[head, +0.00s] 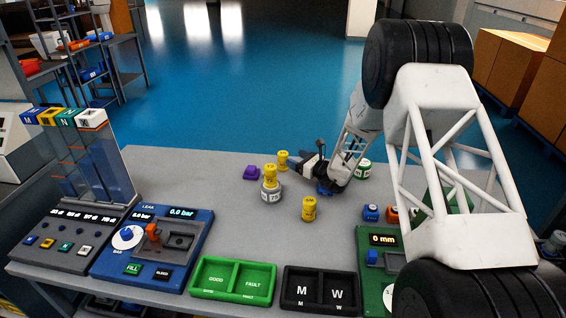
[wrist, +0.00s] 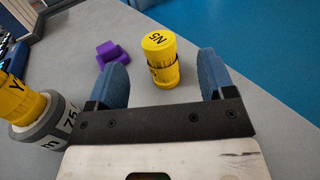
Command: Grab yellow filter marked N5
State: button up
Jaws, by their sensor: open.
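The yellow filter marked N5 (wrist: 161,66) stands upright on the grey table in the wrist view, between and a little beyond the two blue fingers. A dark band runs around its middle. It also shows in the head view (head: 282,160), at the tip of my gripper (head: 297,165). My gripper is open and empty, and its spread fingers show in the wrist view (wrist: 163,72). I see no finger touching the filter.
Another yellow filter (head: 270,172) sits on a grey ring marked 75 (head: 271,193), close to the left finger. A third yellow piece (head: 309,208) stands nearer the front. A purple block (head: 251,172) lies left of N5. Trays line the front edge.

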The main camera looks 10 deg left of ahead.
aim_at(283, 153)
jog(key=shift+x, duration=0.9)
jog(key=shift+x, duration=2.6)
jog(key=shift+s+a+f, duration=0.1)
jog(key=shift+s, duration=0.05)
jog(key=c, duration=1)
jog(key=shift+r, duration=0.2)
notch_tip(283, 153, up, 18)
jog(key=shift+f, duration=0.15)
